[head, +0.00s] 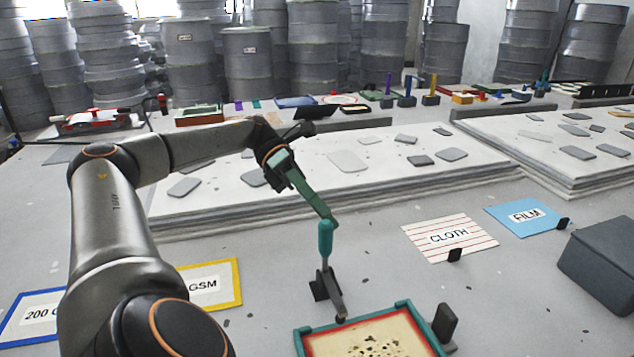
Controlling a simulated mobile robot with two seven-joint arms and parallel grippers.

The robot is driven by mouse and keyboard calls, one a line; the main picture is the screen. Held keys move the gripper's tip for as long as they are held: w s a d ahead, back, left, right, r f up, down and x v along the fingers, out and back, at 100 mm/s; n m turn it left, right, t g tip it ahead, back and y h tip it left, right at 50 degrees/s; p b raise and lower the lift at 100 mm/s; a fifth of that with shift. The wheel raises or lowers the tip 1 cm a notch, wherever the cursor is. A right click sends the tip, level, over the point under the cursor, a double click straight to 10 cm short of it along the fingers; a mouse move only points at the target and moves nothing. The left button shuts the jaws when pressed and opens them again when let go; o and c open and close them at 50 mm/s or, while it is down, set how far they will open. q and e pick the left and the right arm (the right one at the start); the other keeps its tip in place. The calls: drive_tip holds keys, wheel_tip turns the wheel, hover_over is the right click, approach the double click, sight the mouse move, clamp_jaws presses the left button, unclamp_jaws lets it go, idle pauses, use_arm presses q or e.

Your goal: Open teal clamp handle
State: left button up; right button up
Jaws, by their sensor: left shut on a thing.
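The teal clamp handle (325,240) stands nearly upright in the lower middle of the head view, on a dark clamp (326,284) at the back edge of a teal-framed mould (300,336). My left gripper (329,219) reaches down from the upper left, its long green part ending at the top of the handle. It is shut on the handle's top, which its tip partly hides. My right gripper is not in view.
A second dark clamp (444,322) stands at the mould's right corner. CLOTH (440,228) and FILM (505,220) cards lie to the right, near a dark grey box (603,262). Flat sheet stacks (400,185) lie behind. The table between the mould and the cards is mostly clear.

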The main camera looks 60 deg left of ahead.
use_arm(q)
drive_tip(key=s+d+r, duration=0.3)
drive_tip(key=s+d, duration=0.2)
drive_tip(key=shift+d+g+b, duration=0.3)
drive_tip(key=shift+d+b, duration=0.1)
idle(0.3)
